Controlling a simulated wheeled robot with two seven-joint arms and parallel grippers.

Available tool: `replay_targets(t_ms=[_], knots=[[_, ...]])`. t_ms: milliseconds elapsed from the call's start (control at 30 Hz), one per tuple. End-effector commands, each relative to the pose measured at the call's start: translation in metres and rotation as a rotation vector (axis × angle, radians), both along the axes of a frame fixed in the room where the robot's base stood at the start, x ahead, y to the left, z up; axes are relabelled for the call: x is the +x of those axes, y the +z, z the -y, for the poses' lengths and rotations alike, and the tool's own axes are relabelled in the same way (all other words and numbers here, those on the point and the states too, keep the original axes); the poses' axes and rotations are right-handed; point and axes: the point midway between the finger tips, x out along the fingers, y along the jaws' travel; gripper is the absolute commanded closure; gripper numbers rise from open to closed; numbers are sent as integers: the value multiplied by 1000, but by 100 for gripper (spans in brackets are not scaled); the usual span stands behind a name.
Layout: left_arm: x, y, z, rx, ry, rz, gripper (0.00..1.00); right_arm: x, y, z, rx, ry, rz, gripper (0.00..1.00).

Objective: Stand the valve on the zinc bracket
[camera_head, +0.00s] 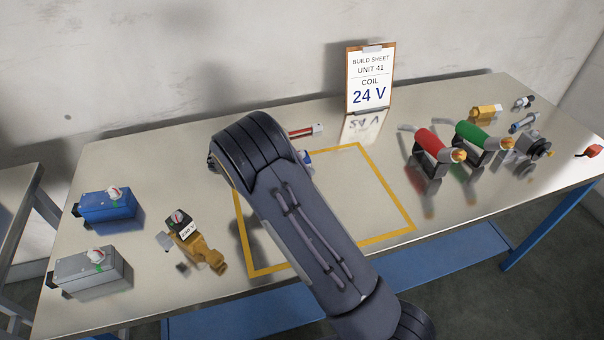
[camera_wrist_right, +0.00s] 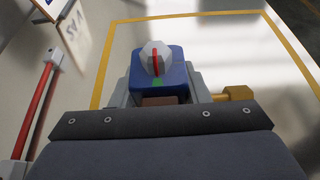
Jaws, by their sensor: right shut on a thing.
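In the right wrist view my right gripper (camera_wrist_right: 158,82) is shut on a blue-topped block (camera_wrist_right: 144,67), which I take to be the valve. It has a whitish knob with a red stripe, and a green mark on its near edge. A brass fitting (camera_wrist_right: 238,93) shows to its right, low down. In the head view my forearm hides the gripper; only a bit of blue (camera_head: 307,157) shows beside it, near the back of the yellow-outlined square (camera_head: 376,183). I cannot make out the zinc bracket for certain. My left gripper is not in view.
Blue (camera_head: 105,208) and grey (camera_head: 88,273) boxes stand at the far left. Red (camera_head: 431,143) and green (camera_head: 478,135) cylinders stand at the right. A "24 V" sign (camera_head: 370,80) stands behind.

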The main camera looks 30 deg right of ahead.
Motion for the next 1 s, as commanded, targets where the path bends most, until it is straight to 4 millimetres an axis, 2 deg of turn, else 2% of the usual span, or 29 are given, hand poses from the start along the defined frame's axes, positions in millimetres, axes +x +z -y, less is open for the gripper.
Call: replay_targets(t_ms=[33,100,167,400,567,733,1000], knots=[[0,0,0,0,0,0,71,0,0,0,0,0,0,86],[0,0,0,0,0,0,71,0,0,0,0,0,0,96],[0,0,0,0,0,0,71,0,1,0,-2,1,1,100],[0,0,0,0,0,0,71,0,3,0,-1,0,2,100],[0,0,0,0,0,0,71,1,12,0,-2,0,3,100],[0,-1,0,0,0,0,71,-1,36,-1,0,0,5,100],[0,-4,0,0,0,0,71,-52,95,-11,2,1,5,100]])
